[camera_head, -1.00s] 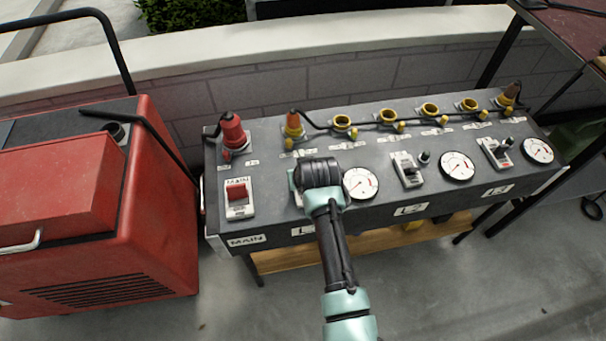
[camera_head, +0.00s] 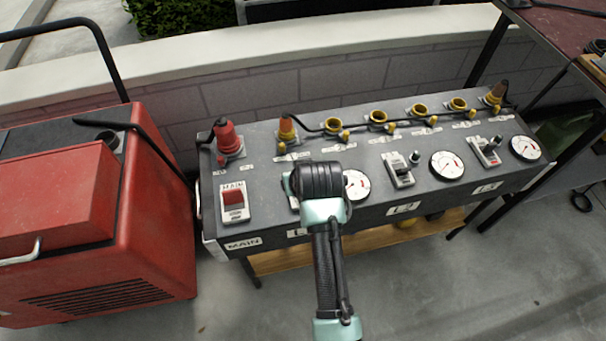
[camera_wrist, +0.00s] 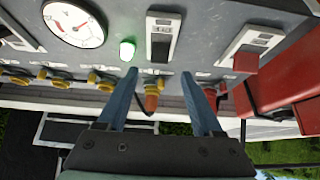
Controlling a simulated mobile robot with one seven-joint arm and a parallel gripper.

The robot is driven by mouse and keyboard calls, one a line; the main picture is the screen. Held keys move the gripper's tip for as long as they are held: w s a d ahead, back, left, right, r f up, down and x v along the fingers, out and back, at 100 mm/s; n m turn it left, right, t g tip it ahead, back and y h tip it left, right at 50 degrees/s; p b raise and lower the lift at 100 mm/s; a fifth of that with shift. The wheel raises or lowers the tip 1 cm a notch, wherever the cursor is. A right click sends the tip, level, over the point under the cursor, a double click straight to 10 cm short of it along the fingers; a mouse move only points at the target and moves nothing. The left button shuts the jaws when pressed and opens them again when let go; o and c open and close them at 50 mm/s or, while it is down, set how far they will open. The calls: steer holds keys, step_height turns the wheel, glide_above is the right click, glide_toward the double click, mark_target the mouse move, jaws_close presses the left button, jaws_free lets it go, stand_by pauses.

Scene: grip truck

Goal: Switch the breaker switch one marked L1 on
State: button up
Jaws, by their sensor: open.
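The L1 breaker switch (camera_wrist: 162,40) is a pale plate with a dark lever, at the top middle of the wrist view. Whether its lever is up or down is hard to tell. In the head view my wrist hides most of it, above the partly covered L1 label (camera_head: 297,233). My gripper (camera_wrist: 160,74) is open and empty. Its two blue fingers point at the panel, with the tips either side of the switch's line and just below it in the wrist view. Contact cannot be told. A green lamp (camera_wrist: 127,50) beside the switch is lit.
The MAIN switch (camera_head: 233,200) with a red rocker is left of L1. A round gauge (camera_head: 357,185) is right of it, then the L2 switch (camera_head: 400,170). Connectors and a black cable line the panel's (camera_head: 270,220) back. A red machine (camera_head: 150,230) stands close at left.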

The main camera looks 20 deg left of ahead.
steer(key=v, duration=0.6)
steer(key=shift+p, duration=0.35)
